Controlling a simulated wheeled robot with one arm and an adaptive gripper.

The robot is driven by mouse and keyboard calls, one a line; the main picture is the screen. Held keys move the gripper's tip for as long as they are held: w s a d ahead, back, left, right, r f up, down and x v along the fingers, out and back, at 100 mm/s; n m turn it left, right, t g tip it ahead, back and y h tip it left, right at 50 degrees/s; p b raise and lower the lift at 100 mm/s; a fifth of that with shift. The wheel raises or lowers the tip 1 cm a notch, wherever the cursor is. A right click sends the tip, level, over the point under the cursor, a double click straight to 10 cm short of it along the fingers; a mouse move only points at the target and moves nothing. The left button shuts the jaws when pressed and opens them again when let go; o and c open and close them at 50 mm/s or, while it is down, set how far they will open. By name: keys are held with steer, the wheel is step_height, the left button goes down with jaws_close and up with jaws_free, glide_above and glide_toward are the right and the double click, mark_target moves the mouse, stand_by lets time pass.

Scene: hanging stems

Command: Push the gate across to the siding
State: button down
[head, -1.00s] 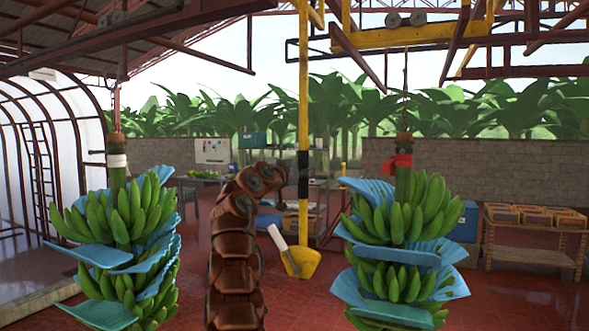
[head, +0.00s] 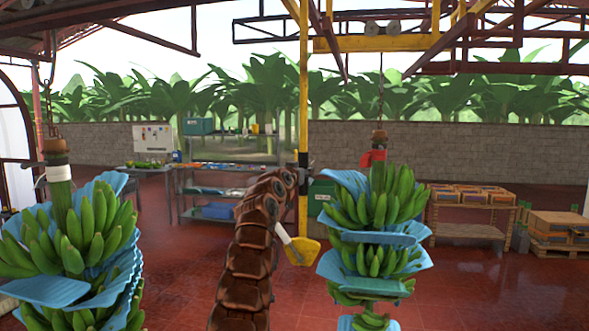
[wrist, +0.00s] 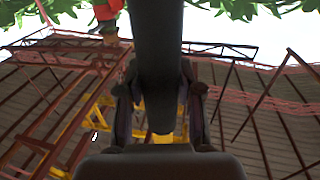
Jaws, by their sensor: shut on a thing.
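A yellow upright pole (head: 304,95) with a black grip band (head: 303,159) hangs from the overhead steelwork, near a yellow overhead beam (head: 375,43) that looks like part of the gate. My gripper (head: 297,170), at the end of my brown segmented arm, is at the black band. In the wrist view, my gripper (wrist: 160,110) is shut around a thick dark bar (wrist: 160,60), which looks like that band. A banana stem with a red tie (head: 377,157) hangs just right of the pole. I cannot tell which rail is the siding.
Another banana stem (head: 75,240) with blue sheets hangs close at left. A metal shelf (head: 215,190), crate table (head: 470,205) and pallet (head: 560,230) stand behind. Red floor is open at right.

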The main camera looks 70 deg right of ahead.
steer(key=shift+w+d, duration=0.15)
steer(key=shift+f, duration=0.1)
steer(key=c, duration=0.7)
jaws_free()
steer(key=shift+a+r, duration=0.2)
steer(key=shift+a, duration=0.55)
steer(key=shift+a+f, duration=0.15)
steer(key=shift+a, duration=5.05)
